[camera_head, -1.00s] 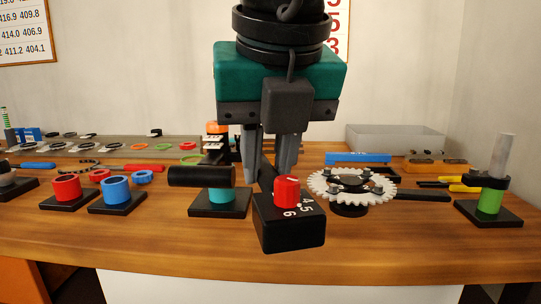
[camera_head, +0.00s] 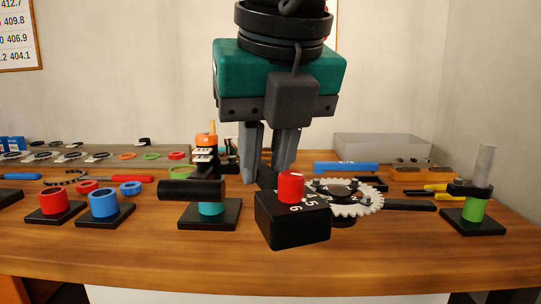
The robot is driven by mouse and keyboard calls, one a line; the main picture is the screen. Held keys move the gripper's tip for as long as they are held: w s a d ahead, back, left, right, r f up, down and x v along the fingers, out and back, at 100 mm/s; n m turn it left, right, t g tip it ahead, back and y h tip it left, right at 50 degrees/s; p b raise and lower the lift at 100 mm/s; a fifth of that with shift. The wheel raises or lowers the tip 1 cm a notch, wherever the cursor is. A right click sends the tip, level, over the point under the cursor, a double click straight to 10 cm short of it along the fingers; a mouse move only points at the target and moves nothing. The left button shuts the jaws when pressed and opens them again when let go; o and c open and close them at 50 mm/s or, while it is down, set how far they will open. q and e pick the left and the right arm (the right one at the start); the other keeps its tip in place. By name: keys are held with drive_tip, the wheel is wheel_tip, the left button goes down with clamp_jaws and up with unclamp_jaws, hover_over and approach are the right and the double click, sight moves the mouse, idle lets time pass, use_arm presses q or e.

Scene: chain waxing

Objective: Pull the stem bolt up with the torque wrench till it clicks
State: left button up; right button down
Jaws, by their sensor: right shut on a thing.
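A black block with a red dial and white numerals (camera_head: 292,228), which looks like the torque wrench's head, is in the middle of the head view. My right gripper (camera_head: 268,178) is shut just behind it; its fingertips and the grip are partly hidden by the block. The fingers point down. To the left, a black horizontal cylinder (camera_head: 188,190), which may be the stem, sits on a teal post over a black base (camera_head: 226,222). The block is apart from it in the picture. I cannot make out the stem bolt. My left gripper is not in view.
A toothed white chainring (camera_head: 362,205) is partly hidden behind the block. A green post stand (camera_head: 474,211) is at the right. Red (camera_head: 54,202) and blue (camera_head: 104,204) cups stand at the left. A grey bin (camera_head: 395,147) is at the back. The wooden front edge is clear.

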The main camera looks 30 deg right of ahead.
drive_tip(key=shift+w+a+r+p, duration=0.15)
drive_tip(key=shift+w+r+p, duration=0.1)
drive_tip(key=shift+r+p, duration=0.8)
drive_tip(key=shift+r, duration=0.3)
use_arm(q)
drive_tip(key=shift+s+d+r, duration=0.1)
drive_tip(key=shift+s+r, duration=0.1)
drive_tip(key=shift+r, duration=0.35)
